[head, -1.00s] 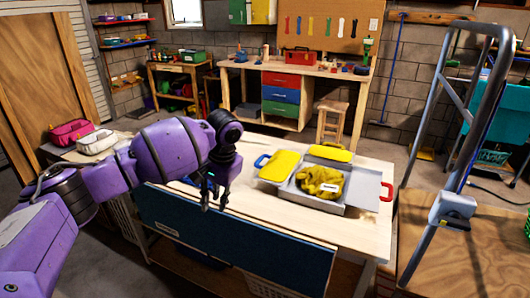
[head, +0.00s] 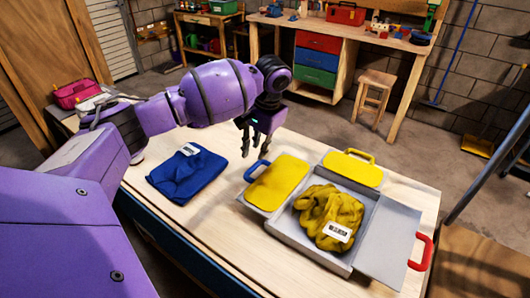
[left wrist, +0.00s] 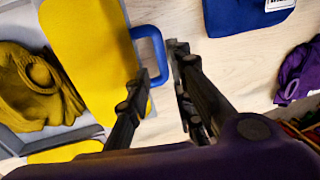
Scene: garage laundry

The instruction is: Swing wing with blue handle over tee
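The folding board lies on the table with a grey middle tray (head: 290,235). The yellow tee (head: 330,212), crumpled and with a white label, lies in it. The yellow wing (head: 277,184) with the blue handle (head: 256,171) lies spread out to the left of the tray. My left gripper (head: 256,152) is open and empty, just beyond the blue handle in the head view. In the left wrist view, the blue handle (left wrist: 152,38) shows between the two spread fingertips (left wrist: 161,62); I cannot tell whether they touch it. My right gripper is out of view.
A wing with a yellow handle (head: 352,170) lies behind the tray, and a grey wing (head: 385,245) with a red handle (head: 421,252) lies to its right. A folded blue cloth (head: 187,177) lies on the table left of the board. A purple cloth (left wrist: 298,75) shows in the wrist view.

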